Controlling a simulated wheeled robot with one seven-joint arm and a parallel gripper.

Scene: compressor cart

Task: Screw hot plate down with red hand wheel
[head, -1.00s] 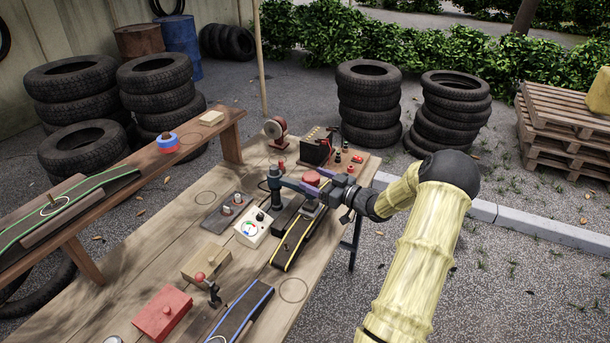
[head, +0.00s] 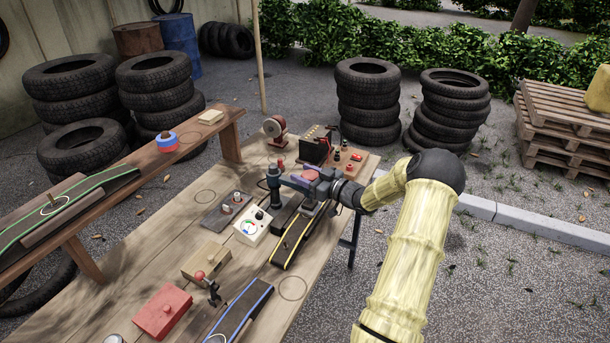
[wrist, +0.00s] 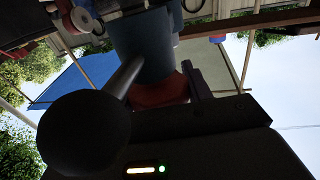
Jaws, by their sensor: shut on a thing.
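A dark press-like stand (head: 274,178) with a blue-grey arm is on the wooden workbench. The red hand wheel (head: 308,174) is at the end of that arm, and part of it also shows in the wrist view (wrist: 160,92). My gripper (head: 318,180) is shut on the red hand wheel, its dark fingers partly covering it. Below the wheel is a grey block, likely the hot plate (head: 313,208), over the yellow-edged dark strip (head: 295,241). Whether the plate touches the strip or the press cannot be told.
A cream gauge box (head: 252,227) stands left of the strip. Behind the gripper are a dark battery-like box (head: 314,150) and small red-topped parts. A red box (head: 162,313) and a blue-edged strip (head: 242,308) lie nearer.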

